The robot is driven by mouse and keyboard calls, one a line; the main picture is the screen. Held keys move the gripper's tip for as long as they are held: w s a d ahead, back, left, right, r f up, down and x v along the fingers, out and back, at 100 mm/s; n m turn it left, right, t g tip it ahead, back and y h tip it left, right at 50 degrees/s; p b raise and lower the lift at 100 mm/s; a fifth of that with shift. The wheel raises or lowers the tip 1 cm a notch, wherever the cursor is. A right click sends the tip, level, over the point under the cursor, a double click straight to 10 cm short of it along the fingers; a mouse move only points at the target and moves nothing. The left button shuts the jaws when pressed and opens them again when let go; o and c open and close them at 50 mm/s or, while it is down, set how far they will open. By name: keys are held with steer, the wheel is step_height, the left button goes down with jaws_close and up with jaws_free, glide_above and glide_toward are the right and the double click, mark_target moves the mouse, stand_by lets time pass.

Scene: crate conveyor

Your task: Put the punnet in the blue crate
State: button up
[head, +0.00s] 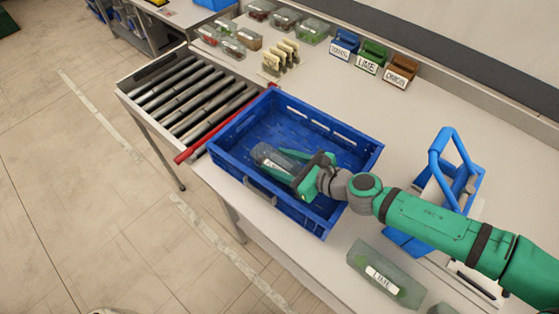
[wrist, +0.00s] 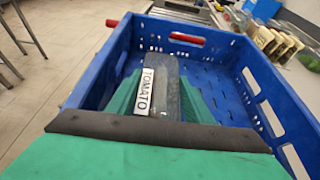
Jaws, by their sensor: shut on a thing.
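The blue crate (head: 233,132) stands on the counter beside the roller conveyor. My gripper (head: 274,163) is inside the crate's outline, low between its walls. It is shut on a clear, dark-looking punnet (head: 266,154). In the wrist view the punnet (wrist: 170,75) sits between the green fingers and carries a white label reading TOMATO. The blue crate (wrist: 258,95) surrounds it on the sides that show. I cannot tell whether the punnet touches the crate floor. Its contents are hard to make out.
A LIME punnet (head: 387,273) lies on the counter in front. Several punnets (head: 260,12) and small label boxes (head: 372,57) line the back. The roller conveyor (head: 190,92) is empty, with a red bar (head: 215,125) at its end.

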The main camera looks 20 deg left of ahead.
mark_target(292, 167)
steer(key=shift+f, duration=0.15)
steer(key=o, duration=1.1)
steer(key=shift+d+r, duration=0.15)
steer(key=shift+r, duration=0.05)
steer(key=v, duration=0.7)
steer(key=shift+d+r, duration=0.1)
